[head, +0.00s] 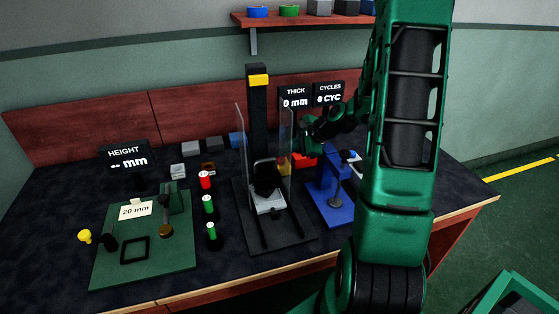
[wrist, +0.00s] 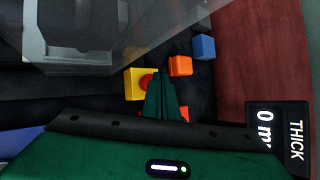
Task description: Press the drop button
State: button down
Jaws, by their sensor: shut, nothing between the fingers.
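A yellow box with a red button (wrist: 146,81) on top shows in the wrist view, just left of my fingertips. It is the likely drop button, though no label is readable. My gripper (wrist: 163,80) is shut and empty, its green fingers together over the box's right edge and hiding part of it. I cannot tell if they touch. In the head view my gripper (head: 308,146) is right of the clear-shielded drop tester (head: 257,125), and the yellow box (head: 284,168) shows partly behind a shield. The tester has a black column with a yellow block near its top.
Orange blocks (wrist: 180,66) and a blue block (wrist: 204,47) lie close by. A blue fixture (head: 330,190) stands right of the tester. THICK (head: 296,97) and CYCLES (head: 330,94) displays stand behind. A green gauge board (head: 110,265) and several small bottles are left.

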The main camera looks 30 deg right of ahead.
jog(key=shift+a+r, duration=0.1)
jog(key=shift+r, duration=0.2)
notch_tip(320, 180, up, 5)
jog(key=shift+w+f, duration=0.1)
jog(key=shift+f, duration=0.1)
dwell(0.4)
dwell(0.8)
jog(key=s+a+r+n+g+h, duration=0.1)
jog(key=s+n, duration=0.4)
jog(key=s, duration=0.6)
jog(key=s+a+r+n+g+h, duration=0.1)
jog(key=s+a+r+n+g, duration=0.1)
jog(key=s, duration=1)
jog(key=s+a+r+n+g+h, duration=0.1)
jog(key=s+r+n+g, duration=0.3)
jog(key=s+n, duration=0.4)
jog(key=s+a+g, duration=0.1)
jog(key=s, duration=0.2)
jog(key=shift+s+a+n+h, duration=0.25)
jog(key=shift+s+n+h, duration=0.05)
jog(key=shift+s, duration=0.1)
